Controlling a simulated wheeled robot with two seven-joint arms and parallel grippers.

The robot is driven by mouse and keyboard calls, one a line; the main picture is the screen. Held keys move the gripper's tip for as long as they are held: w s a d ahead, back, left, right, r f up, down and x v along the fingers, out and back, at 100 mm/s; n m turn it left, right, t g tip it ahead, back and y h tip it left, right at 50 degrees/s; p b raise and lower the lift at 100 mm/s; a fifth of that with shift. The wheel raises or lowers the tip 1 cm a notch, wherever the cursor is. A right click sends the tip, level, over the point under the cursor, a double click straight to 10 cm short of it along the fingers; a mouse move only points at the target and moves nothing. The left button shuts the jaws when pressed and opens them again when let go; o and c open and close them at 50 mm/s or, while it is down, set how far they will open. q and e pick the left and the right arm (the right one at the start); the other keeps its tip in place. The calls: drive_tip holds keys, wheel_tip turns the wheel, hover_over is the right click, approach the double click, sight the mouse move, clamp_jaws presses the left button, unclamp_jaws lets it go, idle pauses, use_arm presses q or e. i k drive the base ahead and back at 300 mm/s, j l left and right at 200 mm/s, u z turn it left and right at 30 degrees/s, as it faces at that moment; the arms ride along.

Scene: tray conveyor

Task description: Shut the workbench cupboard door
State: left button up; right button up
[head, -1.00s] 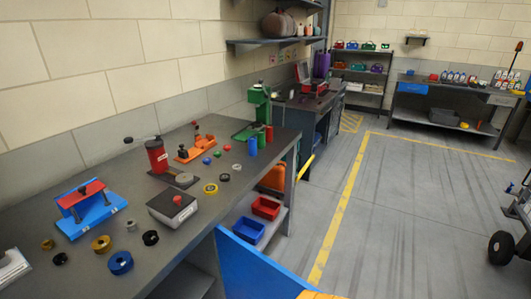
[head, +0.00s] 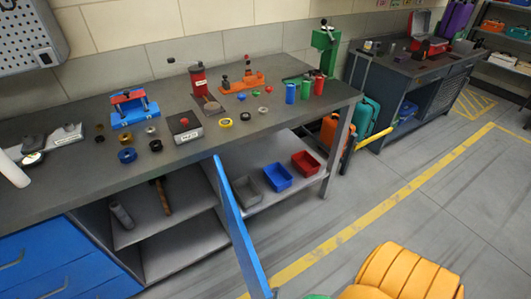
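The blue cupboard door (head: 238,230) stands open, jutting out from the front of the workbench (head: 190,165). I see it nearly edge-on in the head view, with its top edge at about bench-top height and its lower end running towards the bottom of the picture. The cupboard opening beside it shows grey shelves (head: 185,240) inside. Neither of my grippers can be made out in this view, and nothing visible touches the door.
Blue drawers (head: 55,265) are at the lower left. A red bin (head: 305,163) and a blue bin (head: 277,177) sit on the lower shelf right of the door. A ribbed orange object (head: 400,272) is at the bottom right. Grey floor with yellow lines is open to the right.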

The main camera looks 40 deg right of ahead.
sight(249, 256)
drive_tip(key=l+u, duration=0.1)
drive_tip(key=l, duration=0.65)
drive_tip(key=k+l, duration=0.15)
drive_tip(key=l, duration=0.6)
drive_tip(key=u, duration=0.05)
